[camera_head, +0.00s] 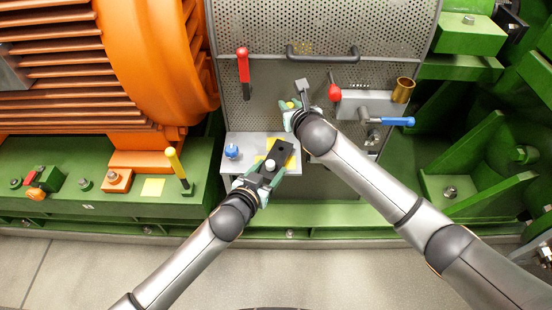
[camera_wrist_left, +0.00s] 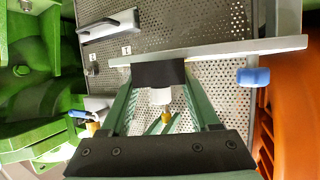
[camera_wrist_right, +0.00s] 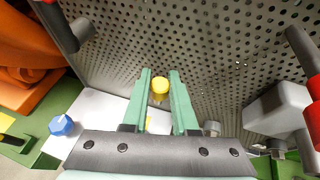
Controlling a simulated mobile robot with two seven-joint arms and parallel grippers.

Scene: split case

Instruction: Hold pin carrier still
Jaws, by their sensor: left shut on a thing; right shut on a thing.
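The pin carrier appears as a black block (camera_head: 283,151) with a pale round knob over the small grey shelf (camera_head: 237,139). In the left wrist view the block (camera_wrist_left: 158,74) sits beyond the fingertips, with a white cylinder below it. My left gripper (camera_head: 266,172) is shut on the carrier; its fingers (camera_wrist_left: 163,98) flank the white cylinder. My right gripper (camera_head: 291,108) is shut on a small yellow pin (camera_wrist_right: 160,88), above the carrier in the head view, in front of the perforated panel. The grip contacts are partly hidden.
A blue knob (camera_head: 231,152) stands at the shelf's left end. The perforated panel (camera_head: 270,75) carries a red-handled lever (camera_head: 243,65), a dark bar handle (camera_head: 323,55), and a grey block (camera_head: 365,103) with a brass cup (camera_head: 403,90). A blue handle (camera_head: 397,122) juts out right.

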